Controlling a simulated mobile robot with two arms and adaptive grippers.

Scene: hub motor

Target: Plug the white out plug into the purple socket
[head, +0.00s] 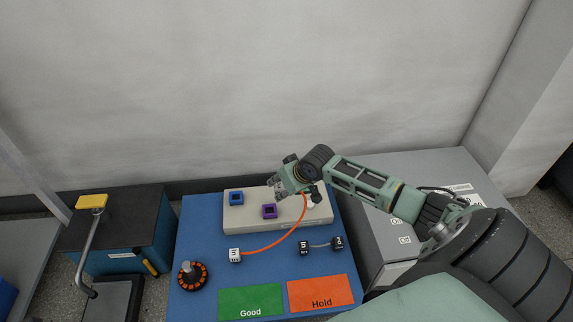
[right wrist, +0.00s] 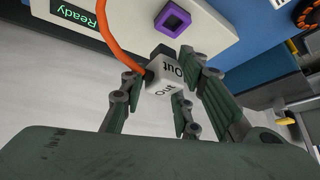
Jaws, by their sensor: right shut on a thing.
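The purple socket (head: 269,211) is on the pale box (head: 240,224); it also shows in the right wrist view (right wrist: 172,20). My right gripper (head: 280,187) is over the back of the box. In the right wrist view, my right gripper (right wrist: 160,85) is shut on the white out plug (right wrist: 166,77), marked "Out", with an orange cable. The plug is apart from the purple socket and close to it in that view. In the head view the gripper hides the plug. My left gripper is not in view.
A blue socket (head: 236,197) is at the box's left. The white in plug (head: 235,255) lies on the blue table, joined by the orange cable. Black plugs (head: 304,248), a motor (head: 192,275), a green Good mat (head: 250,301) and an orange Hold mat (head: 321,293) are nearer the front.

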